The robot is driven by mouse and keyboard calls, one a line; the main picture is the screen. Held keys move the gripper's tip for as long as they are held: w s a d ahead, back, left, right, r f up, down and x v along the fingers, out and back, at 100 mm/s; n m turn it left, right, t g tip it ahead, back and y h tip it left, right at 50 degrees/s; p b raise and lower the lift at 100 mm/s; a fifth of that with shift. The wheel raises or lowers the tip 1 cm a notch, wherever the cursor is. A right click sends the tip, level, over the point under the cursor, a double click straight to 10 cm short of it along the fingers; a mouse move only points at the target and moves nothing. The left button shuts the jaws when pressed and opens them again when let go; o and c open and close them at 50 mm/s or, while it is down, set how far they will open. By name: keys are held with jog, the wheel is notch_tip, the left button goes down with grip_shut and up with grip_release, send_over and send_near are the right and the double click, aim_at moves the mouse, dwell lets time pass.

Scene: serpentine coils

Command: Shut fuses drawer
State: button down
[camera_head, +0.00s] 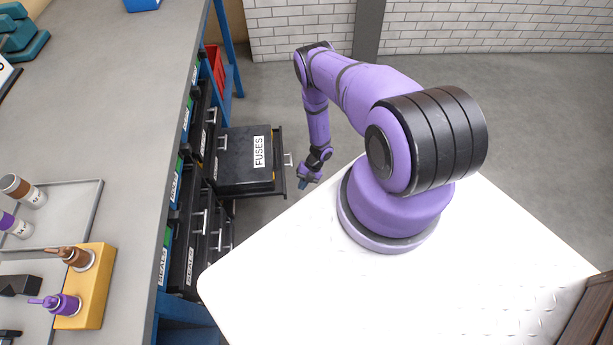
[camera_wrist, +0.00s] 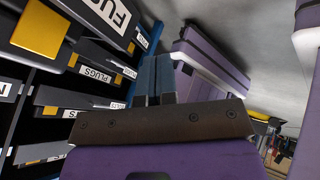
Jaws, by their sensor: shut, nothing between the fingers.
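The fuses drawer (camera_head: 235,158) is a black drawer with a white FUSES label, pulled well out of the cabinet to the right in the head view. Its pale handle (camera_head: 289,160) is on the outer front. In the wrist view, part of a drawer front with a label starting "FU" (camera_wrist: 112,14) shows at the upper left. My gripper (camera_head: 302,185) is just right of and slightly below the drawer's front in the head view, apart from the handle as far as I can tell. Its blue fingers (camera_wrist: 152,78) are shut together and empty.
Other black drawers (camera_head: 196,235) with handles and labels are below the workbench. The grey bench top (camera_head: 110,120) runs along the left, with a yellow block (camera_head: 97,290) holding bottles. A red bin (camera_head: 215,68) is behind. Open floor lies beyond the drawer.

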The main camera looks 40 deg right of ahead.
jog(key=shift+w+a+f, duration=0.25)
jog(key=shift+w+a, duration=0.1)
jog(key=shift+a, duration=0.4)
jog(key=shift+w+a+f, duration=0.25)
jog(key=shift+w+a, duration=0.1)
jog(key=shift+a, duration=0.35)
jog(key=shift+w+a+f, duration=0.25)
jog(key=shift+w+a, duration=0.1)
jog(key=shift+a, duration=0.4)
